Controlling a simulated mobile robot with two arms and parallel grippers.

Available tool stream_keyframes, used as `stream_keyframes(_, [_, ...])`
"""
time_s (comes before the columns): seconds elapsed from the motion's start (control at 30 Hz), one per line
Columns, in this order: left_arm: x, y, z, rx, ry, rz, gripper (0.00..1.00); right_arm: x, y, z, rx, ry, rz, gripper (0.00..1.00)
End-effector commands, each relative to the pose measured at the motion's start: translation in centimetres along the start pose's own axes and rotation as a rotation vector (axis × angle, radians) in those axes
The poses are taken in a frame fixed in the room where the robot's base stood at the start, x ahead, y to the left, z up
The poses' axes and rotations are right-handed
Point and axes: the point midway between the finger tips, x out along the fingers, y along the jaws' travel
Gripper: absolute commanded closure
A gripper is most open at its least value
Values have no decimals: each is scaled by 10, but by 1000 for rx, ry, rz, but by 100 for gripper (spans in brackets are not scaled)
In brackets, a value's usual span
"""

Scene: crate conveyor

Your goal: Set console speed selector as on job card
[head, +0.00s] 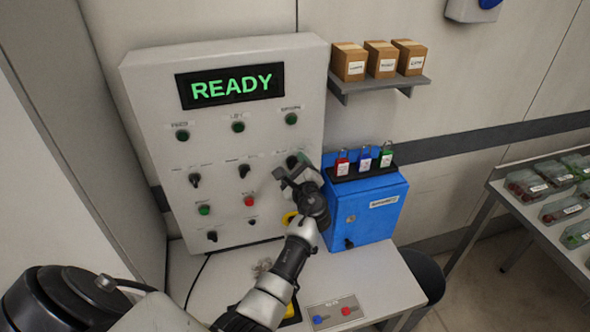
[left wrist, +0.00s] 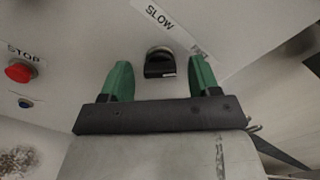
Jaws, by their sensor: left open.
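The grey console (head: 140,90) stands on the table against the wall, its display (head: 230,86) reading READY in green. In the left wrist view, a black selector knob (left wrist: 160,63) sits on the panel beside a label (left wrist: 160,18) reading SLOW. My left gripper (left wrist: 161,78) is open, its two green fingers on either side of the knob and apart from it. In the head view, the left gripper (head: 290,174) is at the right part of the console and largely hides this selector. My right gripper is out of view. I cannot make out a job card.
A blue box (head: 375,215) with several padlocks above it stands close right of the gripper. Other knobs (head: 243,171) and a red button (head: 249,201) are on the console. A shelf (head: 380,84) holds three cartons. Trays (head: 560,208) stand at the far right.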

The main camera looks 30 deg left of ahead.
Motion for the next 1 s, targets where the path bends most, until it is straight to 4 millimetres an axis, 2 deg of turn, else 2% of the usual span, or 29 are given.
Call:
stream_keyframes(0.17, [0, 0, 0, 0, 0, 0, 38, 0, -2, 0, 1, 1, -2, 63])
stream_keyframes(0.2, [0, 0, 0, 0, 0, 0, 41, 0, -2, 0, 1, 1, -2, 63])
stream_keyframes(0.5, [0, 0, 0, 0, 0, 0, 87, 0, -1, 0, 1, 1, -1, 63])
stream_keyframes(0.77, [0, 1, -1, -25, -1, 0, 88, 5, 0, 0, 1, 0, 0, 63])
stream_keyframes(1.0, [0, 3, -3, -142, -2, -1, 88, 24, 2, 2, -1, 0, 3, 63])
